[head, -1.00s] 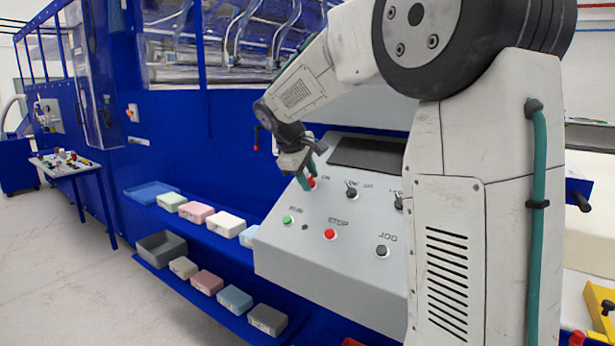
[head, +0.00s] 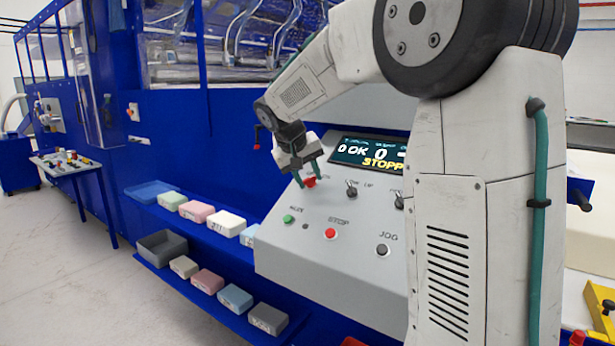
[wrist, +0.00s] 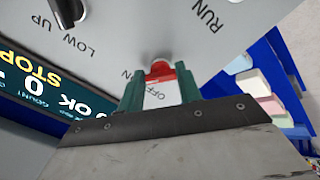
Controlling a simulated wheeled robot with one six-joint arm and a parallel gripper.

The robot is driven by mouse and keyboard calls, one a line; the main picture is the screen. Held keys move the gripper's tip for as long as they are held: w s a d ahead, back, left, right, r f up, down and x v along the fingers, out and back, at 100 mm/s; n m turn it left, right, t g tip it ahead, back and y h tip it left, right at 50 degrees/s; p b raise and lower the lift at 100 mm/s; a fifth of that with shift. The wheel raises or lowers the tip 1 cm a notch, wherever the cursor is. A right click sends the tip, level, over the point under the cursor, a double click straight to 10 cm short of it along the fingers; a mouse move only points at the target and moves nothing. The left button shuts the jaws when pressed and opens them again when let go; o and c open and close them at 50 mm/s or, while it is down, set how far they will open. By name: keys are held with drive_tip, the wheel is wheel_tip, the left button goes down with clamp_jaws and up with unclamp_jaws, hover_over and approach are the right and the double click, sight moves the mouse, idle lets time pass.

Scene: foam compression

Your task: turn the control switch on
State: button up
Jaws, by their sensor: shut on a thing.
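The control switch is a red knob (head: 309,182) at the upper left of the grey sloped control panel (head: 290,255). My gripper (head: 316,181) is at the panel with its two green-padded fingers on either side of the knob. In the wrist view the red switch (wrist: 161,70) sits between the green fingers (wrist: 160,90), which are shut on it.
The panel also has a green RUN button (head: 289,219), a red STOP button (head: 330,234), a black JOG button (head: 382,250) and a black selector (head: 351,189) close to my gripper. Two blue shelves at the left hold coloured foam blocks (head: 227,223) and a grey bin (head: 162,246).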

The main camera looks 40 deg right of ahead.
drive_tip(key=shift+m, duration=0.3)
drive_tip(key=o, duration=1)
drive_tip(key=v, duration=0.7)
drive_tip(key=shift+a+r, duration=0.2)
drive_tip(key=shift+r, duration=0.1)
